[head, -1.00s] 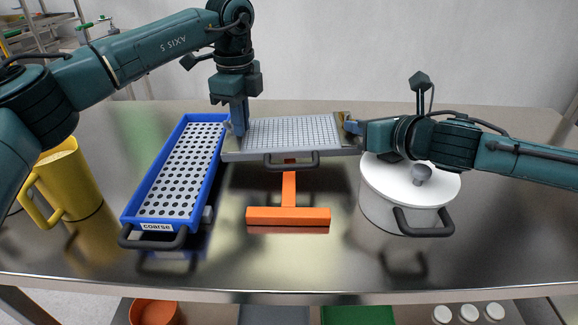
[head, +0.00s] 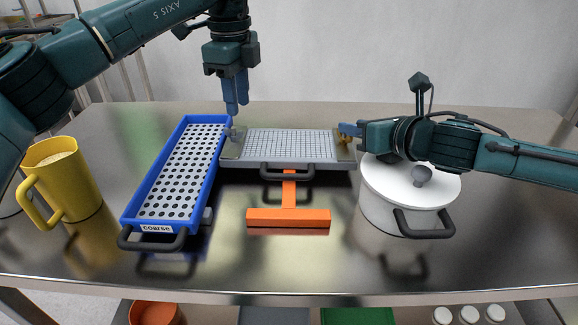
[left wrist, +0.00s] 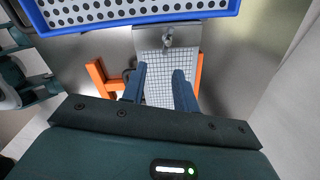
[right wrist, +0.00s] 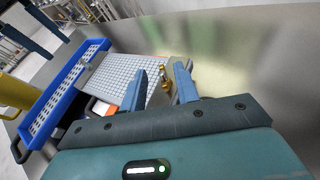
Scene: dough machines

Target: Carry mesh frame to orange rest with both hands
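The mesh frame (head: 292,144), a grey-rimmed tray with a white grid and a dark front handle, lies level on the orange rest (head: 289,216). The rest's front bar and stem show; its back part is hidden in the head view. My left gripper (head: 236,112) is raised above the frame's left end, apart from it; its fingers are parted and empty in the left wrist view (left wrist: 158,88). My right gripper (head: 345,130) is beside the frame's right end, near a brass-coloured fitting (right wrist: 164,78). Its fingers are parted in the right wrist view, with no grip visible.
A blue tray marked "coarse" (head: 124,215) stands close left of the frame. A yellow jug (head: 75,190) is at far left. A white-lidded pot (head: 385,212) stands under my right forearm. The table front is clear.

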